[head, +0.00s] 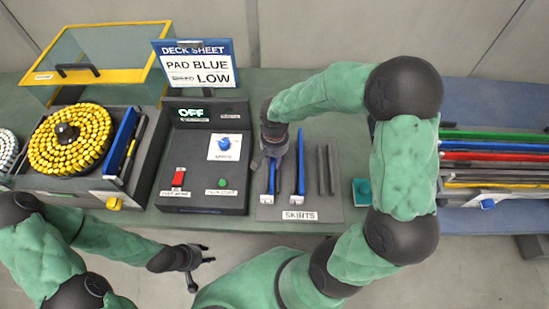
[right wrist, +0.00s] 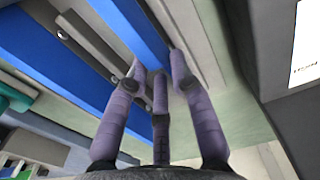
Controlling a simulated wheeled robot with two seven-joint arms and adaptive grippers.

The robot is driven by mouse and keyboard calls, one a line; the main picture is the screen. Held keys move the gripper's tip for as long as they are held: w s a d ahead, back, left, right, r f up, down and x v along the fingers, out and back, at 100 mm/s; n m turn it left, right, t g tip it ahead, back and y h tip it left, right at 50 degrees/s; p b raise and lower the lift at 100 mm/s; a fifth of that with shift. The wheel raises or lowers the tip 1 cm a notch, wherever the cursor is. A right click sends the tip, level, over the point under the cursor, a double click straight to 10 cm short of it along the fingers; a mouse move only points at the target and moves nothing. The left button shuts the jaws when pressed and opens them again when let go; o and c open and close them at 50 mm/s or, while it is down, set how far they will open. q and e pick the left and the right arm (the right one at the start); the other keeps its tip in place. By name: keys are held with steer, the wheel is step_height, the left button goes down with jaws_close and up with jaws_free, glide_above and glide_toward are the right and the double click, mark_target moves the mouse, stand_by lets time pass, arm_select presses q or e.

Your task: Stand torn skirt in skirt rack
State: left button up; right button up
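The skirt rack (head: 340,212), a grey base labelled SKIRTS, stands at the middle of the table. One blue skirt strip (head: 300,172) stands in its middle slot, and another blue skirt (head: 271,182) is at its left slot, under my right gripper (head: 270,158). In the right wrist view, the fingers of my right gripper (right wrist: 158,75) straddle a narrow blue strip (right wrist: 135,28); whether they clamp it is unclear. A wider blue strip (right wrist: 62,65) lies left. No tear is visible. My left gripper (head: 205,255) is open and empty before the table.
A control box (head: 205,150) reading OFF stands left of the rack, with a sign (head: 198,65) behind. A yellow-dotted reel (head: 70,138) and yellow-framed lid are further left. Coloured strips (head: 490,150) lie at right. A teal block (head: 362,190) sits beside the rack.

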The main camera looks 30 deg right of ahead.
steer(key=shift+o, duration=1.1)
step_height(320, 180, up, 12)
